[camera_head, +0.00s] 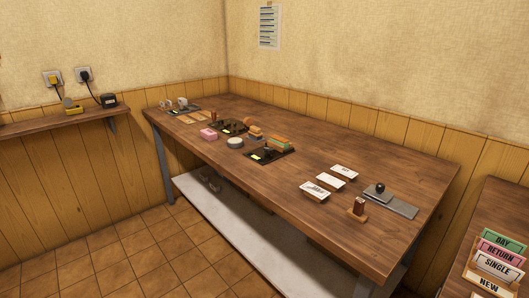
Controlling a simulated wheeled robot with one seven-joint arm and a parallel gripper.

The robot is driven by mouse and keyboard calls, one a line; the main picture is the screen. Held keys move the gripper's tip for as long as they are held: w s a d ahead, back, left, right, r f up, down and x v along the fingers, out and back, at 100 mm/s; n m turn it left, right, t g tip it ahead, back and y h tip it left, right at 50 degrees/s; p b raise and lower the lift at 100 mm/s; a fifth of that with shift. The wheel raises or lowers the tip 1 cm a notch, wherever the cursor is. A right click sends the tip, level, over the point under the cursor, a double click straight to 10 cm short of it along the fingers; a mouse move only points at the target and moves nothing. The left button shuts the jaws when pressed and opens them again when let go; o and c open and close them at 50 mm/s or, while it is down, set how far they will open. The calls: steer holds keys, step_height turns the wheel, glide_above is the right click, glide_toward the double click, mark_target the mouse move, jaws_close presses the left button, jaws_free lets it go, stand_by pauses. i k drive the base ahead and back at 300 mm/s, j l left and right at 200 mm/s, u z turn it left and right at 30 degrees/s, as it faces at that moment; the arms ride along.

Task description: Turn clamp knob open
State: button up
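I cannot pick out a clamp knob for certain. A dark round knob (380,187) stands on a flat grey plate (398,206) near the right end of the long wooden table (310,150). Two black trays with small fixtures sit further left, one at mid table (268,152) and one behind it (222,128); their small parts are too small to tell apart. At the far left end of the table a light metal device (182,103) stands on a dark base. My gripper is not in view, and nothing shows in contact with any of these things.
White cards (331,182) lie left of the grey plate, and a small wooden block stand (357,208) is at the front edge. A pink block (208,134) and a round dish (235,142) lie between the trays. A card rack (497,262) is at right. The tiled floor in front is clear.

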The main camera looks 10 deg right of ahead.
mark_target(269, 151)
steer(key=i, duration=0.25)
steer(key=i+j+z, duration=0.2)
steer(key=i+j, duration=1.05)
steer(key=j, duration=0.15)
